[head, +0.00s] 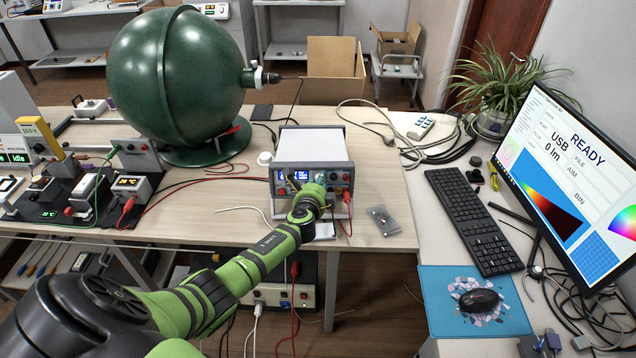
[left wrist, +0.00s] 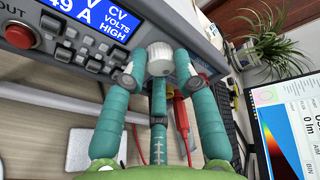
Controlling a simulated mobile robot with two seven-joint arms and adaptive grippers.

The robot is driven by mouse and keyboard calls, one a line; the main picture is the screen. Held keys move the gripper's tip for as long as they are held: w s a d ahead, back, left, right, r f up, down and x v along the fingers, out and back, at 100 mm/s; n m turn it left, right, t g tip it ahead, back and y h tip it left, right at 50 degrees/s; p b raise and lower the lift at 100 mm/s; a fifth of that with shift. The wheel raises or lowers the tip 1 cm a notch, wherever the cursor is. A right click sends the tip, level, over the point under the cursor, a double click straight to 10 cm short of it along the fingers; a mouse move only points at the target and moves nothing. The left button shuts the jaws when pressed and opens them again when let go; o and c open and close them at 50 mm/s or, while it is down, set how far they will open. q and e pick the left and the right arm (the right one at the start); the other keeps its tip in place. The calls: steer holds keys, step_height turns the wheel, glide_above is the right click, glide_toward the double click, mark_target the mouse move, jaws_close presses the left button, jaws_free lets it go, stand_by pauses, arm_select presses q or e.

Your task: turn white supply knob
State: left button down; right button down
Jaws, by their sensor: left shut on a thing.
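The white supply (head: 310,143) is a box with a blue lit display, standing on the wooden table. Its front panel (left wrist: 60,50) fills the upper left of the left wrist view, with a red button and small buttons. The white ribbed knob (left wrist: 160,57) sits at the panel's right side. My left gripper (head: 318,182) reaches the supply's front. Its teal fingers (left wrist: 160,70) are shut on the knob, one on each side. In the head view the gripper hides most of the knob. My right gripper is in neither view.
Red leads (left wrist: 181,115) hang close to the fingers on the right. A dark green sphere (head: 172,75) stands at back left. A monitor (head: 565,175) and keyboard (head: 473,220) are at right. A small grey plate (head: 383,220) lies right of the supply.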

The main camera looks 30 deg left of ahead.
arm_select(q)
steer(key=shift+w+r, duration=0.15)
steer(key=shift+r, duration=0.15)
steer(key=c, duration=1)
jaws_free()
steer(key=shift+d, duration=0.1)
steer(key=shift+f, duration=0.15)
steer(key=shift+f, duration=0.1)
steer(key=v, duration=1.2)
